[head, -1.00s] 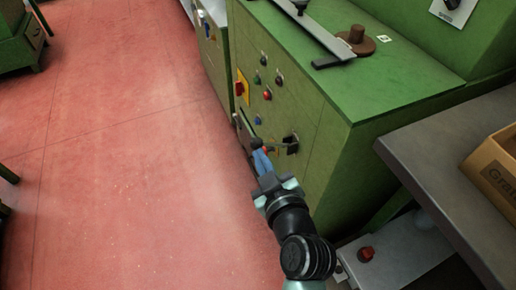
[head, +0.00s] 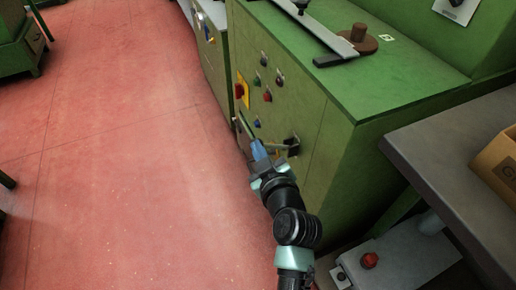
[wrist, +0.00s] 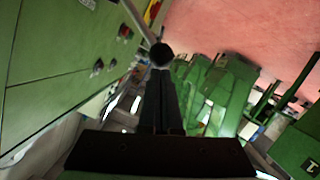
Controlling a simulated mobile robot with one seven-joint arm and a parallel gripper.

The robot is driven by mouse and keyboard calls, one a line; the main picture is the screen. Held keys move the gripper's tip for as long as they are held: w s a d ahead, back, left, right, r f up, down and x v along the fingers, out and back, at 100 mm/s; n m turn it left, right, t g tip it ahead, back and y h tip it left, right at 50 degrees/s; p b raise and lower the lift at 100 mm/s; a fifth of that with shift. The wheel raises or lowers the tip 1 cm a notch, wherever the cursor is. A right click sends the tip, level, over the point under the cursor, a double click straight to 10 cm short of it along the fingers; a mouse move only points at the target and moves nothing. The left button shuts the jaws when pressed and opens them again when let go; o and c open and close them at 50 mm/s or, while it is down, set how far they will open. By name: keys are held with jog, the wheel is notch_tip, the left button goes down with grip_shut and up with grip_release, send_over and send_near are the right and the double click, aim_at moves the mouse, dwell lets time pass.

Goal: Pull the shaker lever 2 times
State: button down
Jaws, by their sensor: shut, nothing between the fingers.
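The shaker lever (head: 283,149) is a thin rod coming out of a black slot in the front of the green machine. In the wrist view its round black knob (wrist: 161,53) sits right at my fingertips, with the rod running up to the left. My gripper (head: 257,146) has blue fingers and reaches up beside the machine front at the lever's free end. Its fingers are shut together with nothing between them. In the head view the knob is hidden or merges with the gripper. I cannot tell whether the fingertips touch it.
The green machine (head: 318,165) carries buttons and a red-yellow switch (head: 241,90) close above the lever. A grey table (head: 440,140) with a cardboard box (head: 497,165) stands at the right.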

jog(key=shift+s+a+f+n+b, duration=0.1)
jog(key=shift+a+f+n+b, duration=0.2)
jog(key=shift+f+b, duration=0.15)
